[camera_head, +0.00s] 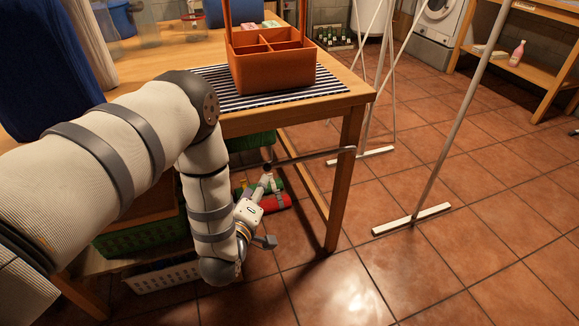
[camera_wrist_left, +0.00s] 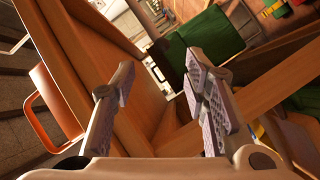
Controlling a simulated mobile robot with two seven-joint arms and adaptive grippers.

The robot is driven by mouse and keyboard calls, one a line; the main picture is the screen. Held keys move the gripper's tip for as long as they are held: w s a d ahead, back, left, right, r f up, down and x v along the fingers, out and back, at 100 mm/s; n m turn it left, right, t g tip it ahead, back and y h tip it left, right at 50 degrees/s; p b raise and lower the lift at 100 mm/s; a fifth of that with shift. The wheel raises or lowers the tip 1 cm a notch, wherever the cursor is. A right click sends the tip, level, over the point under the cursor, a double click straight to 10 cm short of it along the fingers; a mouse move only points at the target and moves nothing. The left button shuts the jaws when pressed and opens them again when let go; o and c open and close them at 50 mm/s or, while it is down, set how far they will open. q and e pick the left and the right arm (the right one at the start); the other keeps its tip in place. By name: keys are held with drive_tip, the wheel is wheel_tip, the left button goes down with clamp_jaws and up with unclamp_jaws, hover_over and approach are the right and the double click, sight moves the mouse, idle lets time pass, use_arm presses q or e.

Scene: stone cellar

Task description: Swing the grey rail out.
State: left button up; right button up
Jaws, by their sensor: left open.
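The grey rail (camera_head: 315,155) is a thin bar at the near side of the wooden table, below its top. It runs from near my left gripper to a bent end just right of the front table leg. My left gripper (camera_head: 267,177) is low beside the table, close to the rail's left end; I cannot tell whether they touch. In the left wrist view the gripper (camera_wrist_left: 160,65) has its two fingers spread wide, with nothing clearly between them. I cannot make out the rail there. My right gripper is not in view.
The wooden table (camera_head: 345,95) bears a striped mat (camera_head: 235,101) and an orange caddy (camera_head: 275,75), near the gripper. Green (camera_head: 140,238) and white (camera_head: 165,277) baskets sit underneath. A drying rack (camera_head: 415,217) stands right. The tiled floor in front is clear.

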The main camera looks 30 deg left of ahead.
sight(266, 170)
use_arm(q)
drive_tip(key=b+x, duration=0.2)
drive_tip(key=x, duration=0.8)
drive_tip(key=shift+w+a+f, duration=0.15)
drive_tip(key=shift+a+f, duration=0.05)
drive_tip(key=shift+a, duration=0.05)
drive_tip(key=shift+w+a, duration=0.1)
drive_tip(key=shift+w, duration=0.35)
clamp_jaws()
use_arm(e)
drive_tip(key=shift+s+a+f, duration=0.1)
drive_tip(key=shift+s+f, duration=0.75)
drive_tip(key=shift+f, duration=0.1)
